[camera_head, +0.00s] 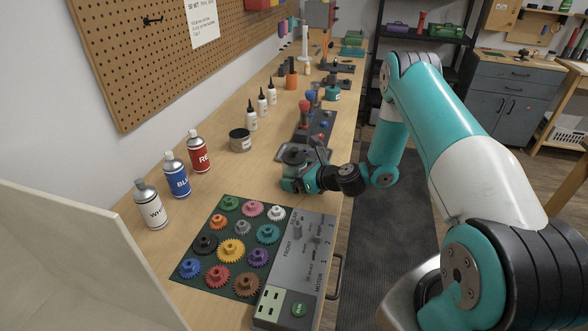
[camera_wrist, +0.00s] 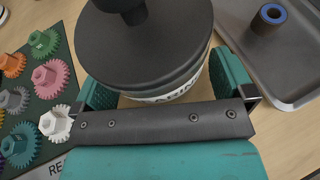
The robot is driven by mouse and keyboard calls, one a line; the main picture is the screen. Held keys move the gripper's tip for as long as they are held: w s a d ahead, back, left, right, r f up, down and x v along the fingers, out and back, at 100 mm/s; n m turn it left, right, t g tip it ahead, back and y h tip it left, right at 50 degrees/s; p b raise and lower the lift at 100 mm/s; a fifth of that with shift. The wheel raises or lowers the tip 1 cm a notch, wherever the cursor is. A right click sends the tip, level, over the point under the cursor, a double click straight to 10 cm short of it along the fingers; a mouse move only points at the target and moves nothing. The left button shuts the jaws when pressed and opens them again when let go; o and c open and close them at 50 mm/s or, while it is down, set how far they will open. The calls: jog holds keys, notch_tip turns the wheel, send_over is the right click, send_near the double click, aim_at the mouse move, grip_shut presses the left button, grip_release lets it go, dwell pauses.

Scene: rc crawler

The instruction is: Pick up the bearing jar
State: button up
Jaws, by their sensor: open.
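The jar (camera_wrist: 165,50) has a wide dark lid with a round knob and a white label band with partly hidden lettering. In the wrist view it stands at the top centre, between the two teal fingers of my gripper (camera_wrist: 163,84). The fingers are apart on either side of it; whether they touch it I cannot tell. In the head view the jar's dark lid (camera_head: 293,154) shows at my gripper (camera_head: 303,168), low over the bench, and most of its body is hidden by the gripper.
A grey tray (camera_wrist: 290,85) with a blue-ringed cylinder (camera_wrist: 268,18) lies close on the right. A mat of coloured gears (camera_head: 206,262) and a grey control panel (camera_head: 298,263) are in front. A dark-lidded tin (camera_head: 240,140) and spray cans (camera_head: 176,177) stand left.

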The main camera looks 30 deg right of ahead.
jog(key=shift+w, duration=0.1)
jog(key=shift+c, duration=0.5)
jog(key=c, duration=1)
jog(key=shift+r, duration=0.15)
notch_tip(320, 180, up, 20)
jog(key=shift+f+b, duration=0.15)
jog(key=shift+b, duration=0.7)
